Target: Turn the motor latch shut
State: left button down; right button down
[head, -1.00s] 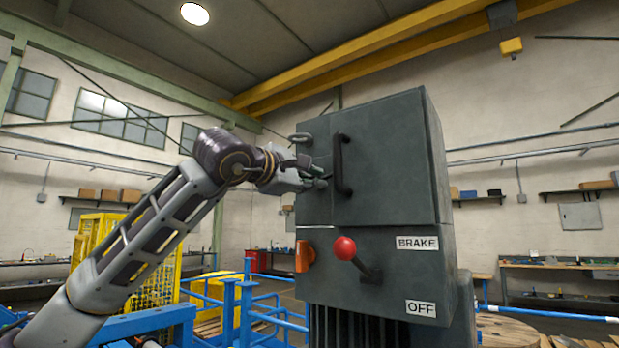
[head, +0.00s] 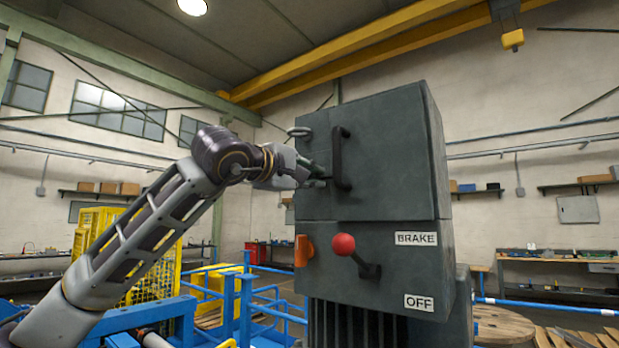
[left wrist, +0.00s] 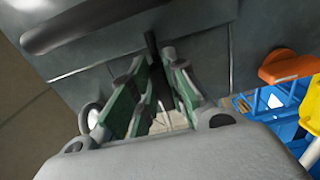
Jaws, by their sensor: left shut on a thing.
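The motor housing (head: 375,165) is a tall dark grey box with a black vertical bar handle (head: 339,158) on its upper front. My left gripper (head: 319,176) is at the upper front, just left of that handle. In the left wrist view the left gripper (left wrist: 156,68) has its green-sided fingers closed around a thin dark bar, which I take to be the motor latch (left wrist: 152,48). Its fingertips are close to the housing's face. In the head view the gripper hides most of the latch, so its exact angle cannot be told. My right gripper is not in view.
A red-knobbed lever (head: 344,245) sticks out below, beside the BRAKE label (head: 416,239) and the OFF label (head: 419,303). An orange part (head: 303,250) sits on the housing's left edge. A metal ring (head: 299,132) is above the gripper. Blue rails (head: 247,310) stand at lower left.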

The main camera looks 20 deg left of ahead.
pick_arm(q)
jog(key=c, duration=1.4)
grip_release()
jog(key=shift+d, duration=0.1)
jog(key=shift+s, duration=0.1)
jog(key=shift+v, duration=6)
